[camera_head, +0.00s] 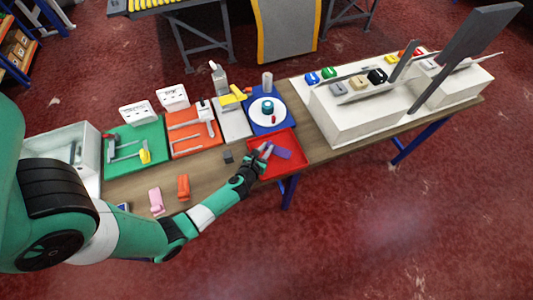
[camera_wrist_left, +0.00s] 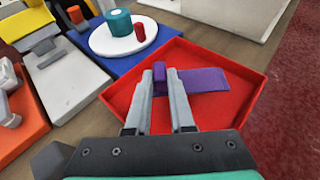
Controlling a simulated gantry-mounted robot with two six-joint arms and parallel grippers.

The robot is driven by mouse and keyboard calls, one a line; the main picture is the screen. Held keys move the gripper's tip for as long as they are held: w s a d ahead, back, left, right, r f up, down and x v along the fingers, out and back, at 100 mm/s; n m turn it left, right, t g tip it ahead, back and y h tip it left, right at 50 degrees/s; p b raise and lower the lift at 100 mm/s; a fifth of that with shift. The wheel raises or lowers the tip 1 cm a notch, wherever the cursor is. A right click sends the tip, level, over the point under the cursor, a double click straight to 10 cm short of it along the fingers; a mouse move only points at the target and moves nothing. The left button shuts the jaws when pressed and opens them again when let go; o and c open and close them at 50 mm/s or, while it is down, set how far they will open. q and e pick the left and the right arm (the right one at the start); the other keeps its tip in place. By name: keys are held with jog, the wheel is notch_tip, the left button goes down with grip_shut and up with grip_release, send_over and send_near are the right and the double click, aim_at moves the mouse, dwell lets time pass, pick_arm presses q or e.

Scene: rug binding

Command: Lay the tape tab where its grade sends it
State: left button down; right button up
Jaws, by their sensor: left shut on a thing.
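The purple tape tab (camera_head: 282,152) is at the red tray (camera_head: 297,171), low over or on its floor; I cannot tell whether it touches. In the left wrist view the tab (camera_wrist_left: 205,80) stretches right from my left gripper (camera_wrist_left: 160,88), within the red rim of the tray (camera_wrist_left: 125,92). The gripper, also in the head view (camera_head: 265,152), is shut on the tab's raised purple end block (camera_wrist_left: 159,72). The fingers hide part of that end. My right gripper is not in view.
A blue mat (camera_head: 285,123) with a white disc (camera_head: 278,112) and teal cylinder (camera_head: 268,106) lies behind the tray. Grey (camera_head: 234,128), orange (camera_head: 188,149) and green (camera_head: 128,166) mats stand left. An orange piece (camera_head: 183,187) and a pink piece (camera_head: 156,201) lie in front.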

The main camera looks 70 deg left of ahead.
pick_arm(q)
notch_tip(320, 180, down, 4)
jog(key=b, duration=0.2)
jog(key=shift+w+a+r+b, duration=0.1)
jog(key=shift+a+b, duration=0.05)
jog(key=shift+b, duration=0.2)
jog(key=shift+r, duration=0.15)
jog(key=c, duration=0.8)
grip_release()
jog(key=shift+r+p, duration=0.15)
jog(key=shift+p, duration=0.15)
jog(key=p+v, duration=0.2)
jog(key=v, duration=1)
